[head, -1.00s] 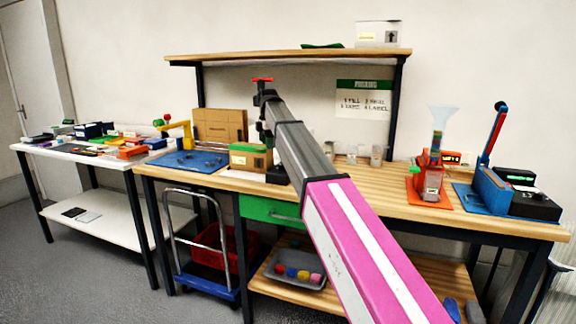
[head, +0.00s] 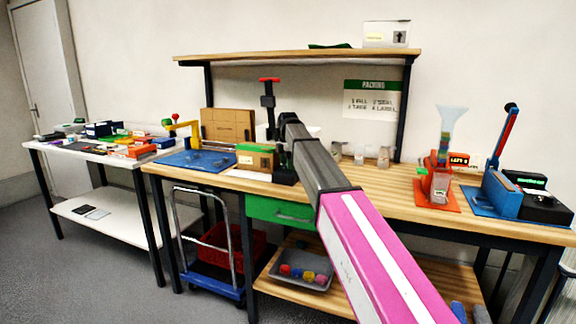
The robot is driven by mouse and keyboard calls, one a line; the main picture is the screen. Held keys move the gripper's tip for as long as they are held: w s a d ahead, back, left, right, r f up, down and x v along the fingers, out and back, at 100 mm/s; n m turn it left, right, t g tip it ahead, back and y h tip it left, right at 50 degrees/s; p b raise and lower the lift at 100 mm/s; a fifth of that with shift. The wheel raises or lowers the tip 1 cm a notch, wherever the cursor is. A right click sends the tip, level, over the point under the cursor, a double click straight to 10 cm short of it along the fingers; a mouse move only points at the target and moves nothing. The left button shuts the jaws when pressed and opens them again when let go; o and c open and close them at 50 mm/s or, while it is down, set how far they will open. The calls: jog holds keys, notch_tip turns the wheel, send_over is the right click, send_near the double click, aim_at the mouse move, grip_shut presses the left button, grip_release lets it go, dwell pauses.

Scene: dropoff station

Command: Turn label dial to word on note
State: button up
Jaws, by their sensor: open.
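I cannot make out a label dial or a note with a readable dial word. A black device with a small green display (head: 527,180) stands at the right end of the wooden bench, but no dial can be told on it. A white and green packing sign (head: 370,98) hangs on the wall behind the bench, its lines of print too small to read surely.
Clear cups (head: 359,154), an orange funnel station (head: 438,180) and a blue lever press (head: 492,193) stand right.

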jog(key=shift+f, duration=0.35)
jog(key=c, duration=0.9)
